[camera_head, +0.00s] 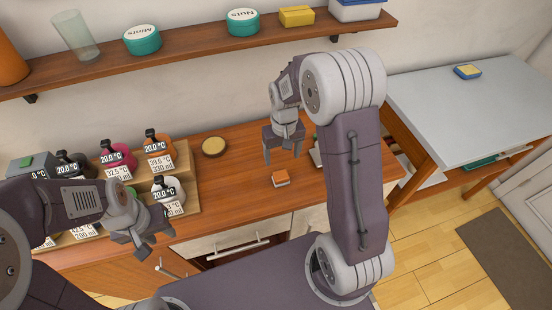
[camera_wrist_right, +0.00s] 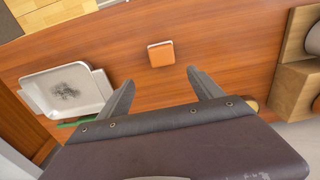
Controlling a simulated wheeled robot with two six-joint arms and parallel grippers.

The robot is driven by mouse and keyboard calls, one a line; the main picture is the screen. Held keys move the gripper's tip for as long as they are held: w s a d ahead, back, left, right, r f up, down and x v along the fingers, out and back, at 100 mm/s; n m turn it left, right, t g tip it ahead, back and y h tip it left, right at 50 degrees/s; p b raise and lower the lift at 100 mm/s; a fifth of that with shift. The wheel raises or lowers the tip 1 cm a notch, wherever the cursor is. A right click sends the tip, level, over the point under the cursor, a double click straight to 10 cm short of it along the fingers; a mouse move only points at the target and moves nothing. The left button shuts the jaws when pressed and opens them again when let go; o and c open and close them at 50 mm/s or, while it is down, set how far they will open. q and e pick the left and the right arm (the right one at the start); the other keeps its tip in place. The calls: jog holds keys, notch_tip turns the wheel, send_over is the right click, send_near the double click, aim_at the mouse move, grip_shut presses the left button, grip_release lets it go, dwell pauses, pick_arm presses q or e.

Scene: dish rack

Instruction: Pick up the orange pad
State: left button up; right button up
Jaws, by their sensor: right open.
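The orange pad (camera_head: 281,178) is a small block with a pale underside, lying flat on the wooden counter (camera_head: 235,185). It also shows in the right wrist view (camera_wrist_right: 161,54), ahead of the fingertips with bare wood around it. My right gripper (camera_head: 281,155) is open and empty above the counter, behind the pad in the head view; its two fingers (camera_wrist_right: 158,80) are spread wide in the wrist view and do not touch the pad. My left gripper (camera_head: 145,240) hangs at the lower left, away from the pad; its jaws are not clear.
A rack of labelled bottles (camera_head: 185,160) stands left on the counter, with a round tan lid (camera_head: 214,146) beside it. A white tray with a dark stain (camera_wrist_right: 66,92) lies left in the wrist view. A shelf (camera_head: 190,47) runs above. Counter around the pad is clear.

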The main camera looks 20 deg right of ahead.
aim_at(281, 175)
jog(key=shift+s+f, duration=0.25)
jog(key=shift+s, duration=0.1)
jog(key=shift+s+a+r, duration=0.1)
jog(key=shift+s+a, duration=0.35)
jog(key=shift+a, duration=0.1)
jog(key=f, duration=0.4)
jog(key=shift+w+d, duration=0.3)
jog(key=shift+d, duration=0.1)
jog(key=shift+s+a+f, duration=0.15)
jog(key=shift+f, duration=0.15)
jog(key=f, duration=0.4)
jog(key=shift+s+a, duration=0.1)
jog(key=shift+a, duration=0.1)
jog(key=shift+d+f, duration=0.1)
jog(key=shift+f, duration=0.2)
jog(key=shift+r, duration=0.1)
jog(key=c, duration=1.4)
